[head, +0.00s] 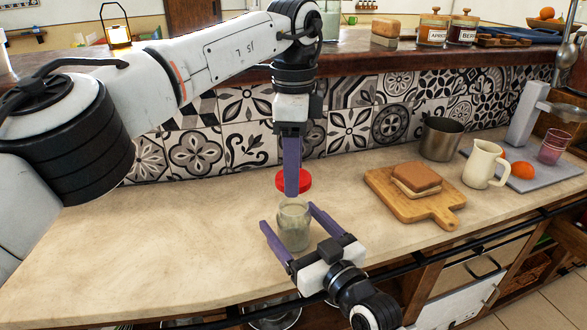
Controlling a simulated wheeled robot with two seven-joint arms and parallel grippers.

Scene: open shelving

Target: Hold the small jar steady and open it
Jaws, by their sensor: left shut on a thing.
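A small glass jar (294,232) with pale contents stands upright on the counter, its mouth uncovered. A red lid (303,180) is above and apart from the jar. My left gripper (292,190) points straight down and is shut on the red lid; its fingers hide part of the lid. My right gripper (287,213) is low over the counter, with one purple finger on each side of the jar. Its fingers are spread, and a gap shows between the jar and the right-hand finger. Whether the other finger touches the glass is unclear.
A cutting board (440,212) with a sandwich (417,179) lies to the right. Patterned tiles and a raised shelf (345,60) bound the back. The counter's left is clear.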

